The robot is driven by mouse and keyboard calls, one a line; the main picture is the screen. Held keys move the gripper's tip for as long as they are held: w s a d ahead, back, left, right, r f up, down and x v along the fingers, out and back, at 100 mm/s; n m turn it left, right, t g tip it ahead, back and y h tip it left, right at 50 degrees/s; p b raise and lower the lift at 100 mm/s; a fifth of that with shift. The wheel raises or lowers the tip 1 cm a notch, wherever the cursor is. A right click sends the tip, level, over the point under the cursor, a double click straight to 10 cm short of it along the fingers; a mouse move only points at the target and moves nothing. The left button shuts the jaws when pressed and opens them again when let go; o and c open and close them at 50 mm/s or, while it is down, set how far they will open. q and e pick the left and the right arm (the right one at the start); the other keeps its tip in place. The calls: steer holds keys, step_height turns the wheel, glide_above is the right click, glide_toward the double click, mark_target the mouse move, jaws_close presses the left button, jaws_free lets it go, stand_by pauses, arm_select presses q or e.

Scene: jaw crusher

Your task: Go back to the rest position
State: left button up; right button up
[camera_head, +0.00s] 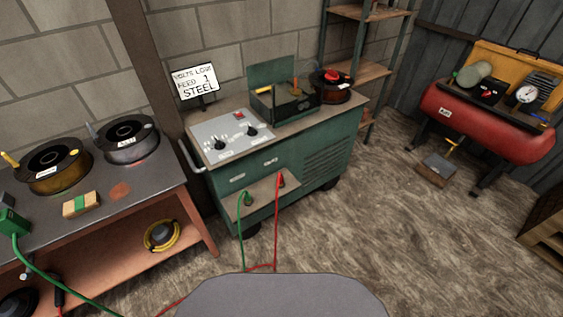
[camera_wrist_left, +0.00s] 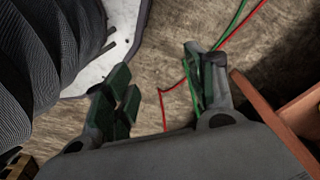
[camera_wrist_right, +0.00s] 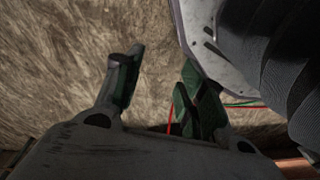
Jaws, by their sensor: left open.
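My left gripper (camera_wrist_left: 158,95) shows in the left wrist view, with its green-padded fingers spread and nothing between them but the floor and part of a green and a red cable behind. My right gripper (camera_wrist_right: 160,88) shows in the right wrist view, its fingers also apart and empty over the floor. Neither gripper shows in the head view, where only a grey part of my own body stands at the bottom middle.
A green welding machine (camera_head: 290,165) stands against the wall, with a green cable (camera_head: 241,230) and a red cable (camera_head: 276,225) running down from it. A workbench (camera_head: 150,200) with spools is at left. A red compressor tank (camera_head: 480,122) is at right. Floor (camera_head: 400,240) between is mostly clear.

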arm_select(q)
steer(key=s+a+r+p, duration=0.1)
steer(key=s+a+p, duration=0.1)
steer(key=s+p, duration=0.6)
steer(key=s+a+r+p, duration=0.2)
steer(key=s+a+p, duration=0.1)
steer(key=s+p, duration=0.6)
steer(key=shift+a+r, duration=0.15)
steer(key=shift+a, duration=0.15)
arm_select(e)
steer(key=s+d+r, duration=0.1)
steer(key=s+d, duration=0.1)
steer(key=s, duration=0.6)
steer(key=s+d+r, duration=0.2)
steer(key=s+d, duration=0.1)
steer(key=s, duration=0.6)
steer(key=shift+d+r, duration=0.15)
steer(key=shift+d, duration=0.15)
arm_select(q)
steer(key=shift+w, duration=0.1)
